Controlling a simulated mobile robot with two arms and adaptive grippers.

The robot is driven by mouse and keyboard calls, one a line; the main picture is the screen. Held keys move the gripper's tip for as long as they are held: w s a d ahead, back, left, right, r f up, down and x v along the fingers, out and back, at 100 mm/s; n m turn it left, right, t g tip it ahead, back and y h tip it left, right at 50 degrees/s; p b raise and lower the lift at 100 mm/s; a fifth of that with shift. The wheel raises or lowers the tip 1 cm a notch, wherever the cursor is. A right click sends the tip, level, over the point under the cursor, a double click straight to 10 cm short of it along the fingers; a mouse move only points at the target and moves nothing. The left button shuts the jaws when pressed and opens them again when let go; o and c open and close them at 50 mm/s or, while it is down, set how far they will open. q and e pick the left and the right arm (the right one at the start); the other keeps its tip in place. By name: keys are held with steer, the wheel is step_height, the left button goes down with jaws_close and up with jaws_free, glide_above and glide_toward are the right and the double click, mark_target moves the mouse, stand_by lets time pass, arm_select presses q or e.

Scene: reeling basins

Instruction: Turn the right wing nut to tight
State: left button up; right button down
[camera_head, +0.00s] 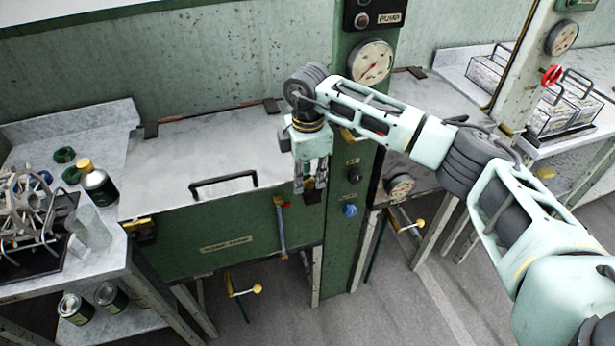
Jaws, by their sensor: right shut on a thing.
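The green basin (190,258) has a grey metal lid (185,165) with a black handle (223,184); the lid lies flat on it. A yellow fitting (140,229) sits at the lid's left front corner. My right gripper (311,184) points down at the lid's right front corner and is shut on the right wing nut there. The fingers hide the wing nut, so I cannot tell how it is turned. My left gripper is not in view.
A green post (349,245) with a gauge (370,62) stands just right of the gripper. A dark bottle (98,185), a clear beaker (90,229) and a metal reel frame (25,205) stand on the left bench. Wire baskets (560,105) stand at right.

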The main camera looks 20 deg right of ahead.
mark_target(308, 180)
steer(key=c, duration=1.9)
jaws_free()
steer(key=shift+s, duration=0.1)
steer(key=shift+o, duration=0.2)
steer(key=shift+r, duration=0.3)
step_height(308, 180, up, 11)
steer(key=shift+r, duration=0.2)
